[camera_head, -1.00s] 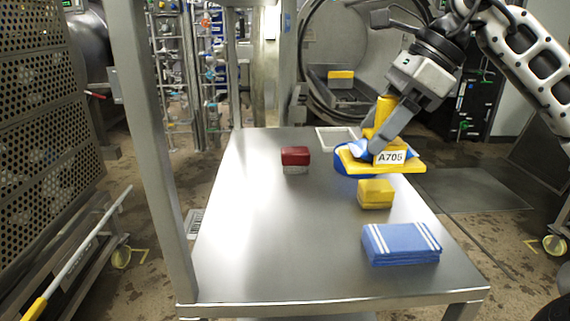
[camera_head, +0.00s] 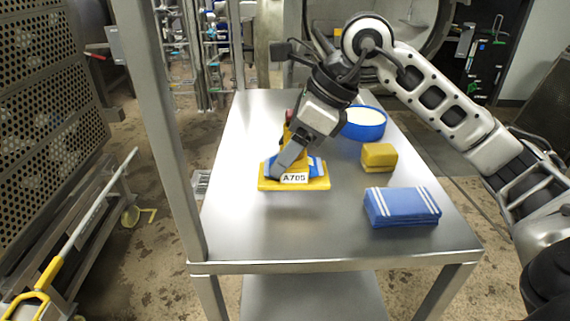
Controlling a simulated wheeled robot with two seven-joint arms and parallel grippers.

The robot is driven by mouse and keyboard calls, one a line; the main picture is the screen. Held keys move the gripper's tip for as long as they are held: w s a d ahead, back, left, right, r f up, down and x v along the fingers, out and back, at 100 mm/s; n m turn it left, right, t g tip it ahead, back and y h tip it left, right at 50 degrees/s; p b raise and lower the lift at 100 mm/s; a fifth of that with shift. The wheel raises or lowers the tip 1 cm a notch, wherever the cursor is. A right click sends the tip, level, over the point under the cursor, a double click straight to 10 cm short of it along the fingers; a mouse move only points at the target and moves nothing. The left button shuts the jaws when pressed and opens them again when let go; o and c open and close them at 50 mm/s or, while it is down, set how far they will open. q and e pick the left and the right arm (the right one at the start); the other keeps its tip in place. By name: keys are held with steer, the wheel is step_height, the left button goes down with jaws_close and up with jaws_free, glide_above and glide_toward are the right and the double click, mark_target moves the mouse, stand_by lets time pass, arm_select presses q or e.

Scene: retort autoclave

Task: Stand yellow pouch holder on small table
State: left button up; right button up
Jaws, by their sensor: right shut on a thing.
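The yellow pouch holder (camera_head: 317,184) has a flat base, a white label reading A705 and a blue-and-white pouch on it. My right gripper (camera_head: 287,160) is shut on its upright yellow part from above. The holder is upright, at the left-middle of the small steel table (camera_head: 340,235). Its base looks at or very near the tabletop; I cannot tell whether it touches. My left gripper is not in view.
A blue round tub (camera_head: 366,131) with pale contents stands behind on the right. A yellow block (camera_head: 379,156) and a folded blue towel with white stripes (camera_head: 400,207) lie on the right. The table's front left is clear. A steel post (camera_head: 165,130) rises at the left edge.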

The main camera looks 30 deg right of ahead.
steer(key=f, duration=0.3)
steer(key=shift+w+a+b, duration=0.1)
steer(key=shift+a+b, duration=0.1)
steer(key=shift+b, duration=0.15)
steer(key=shift+f, duration=0.3)
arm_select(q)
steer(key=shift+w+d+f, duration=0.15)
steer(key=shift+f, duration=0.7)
arm_select(e)
steer(key=shift+r, duration=0.1)
steer(key=o, duration=1.2)
